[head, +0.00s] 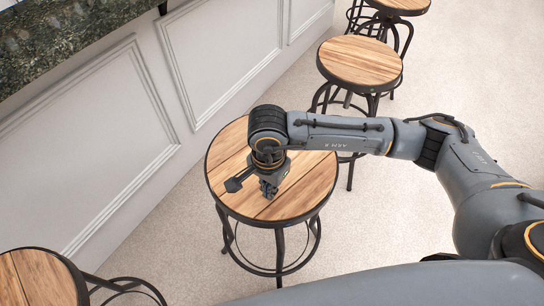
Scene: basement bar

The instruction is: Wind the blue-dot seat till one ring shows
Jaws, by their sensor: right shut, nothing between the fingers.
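A round stool seat of wooden planks with a dark metal rim (222,203) is in the middle of the head view. My right gripper (268,192) points down over the middle of this seat, shut and empty. Its fingertips are at or just above the wood; I cannot tell whether they touch. My right wrist and forearm cover the seat's far right part. My left gripper is out of view.
A similar stool (360,62) stands behind, with another (400,5) beyond it. One more seat (35,278) is at the lower left. A white panelled bar front (100,140) with a dark stone counter (60,40) runs along the left. The pale floor at right is clear.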

